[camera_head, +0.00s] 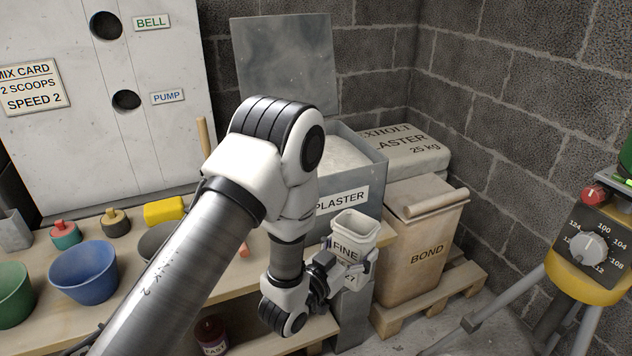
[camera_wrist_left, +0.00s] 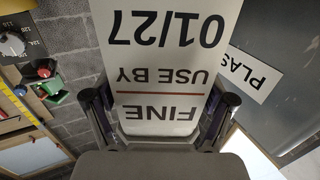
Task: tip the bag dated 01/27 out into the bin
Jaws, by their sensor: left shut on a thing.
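A white, open-topped bag (camera_head: 353,228) marked FINE stands upright in the head view, and the end of its date shows as 27. In the left wrist view the bag (camera_wrist_left: 165,75) reads FINE, USE BY 01/27, upside down in that picture. My left gripper (camera_head: 345,268) is shut on the bag, with one finger on each side; its fingers also show in the left wrist view (camera_wrist_left: 160,115). The grey bin (camera_head: 368,188) labelled PLASTER stands just behind the bag, with its lid (camera_head: 285,62) raised and pale powder inside. My right gripper is not in view.
A paper sack (camera_head: 422,245) marked BOND stands on a pallet right of the bin. A plaster sack (camera_head: 405,150) lies behind. A grey block (camera_head: 353,315) is below the bag. A tripod device with a dial (camera_head: 588,248) stands at right. Blue bowl (camera_head: 83,270) and pots are on the bench.

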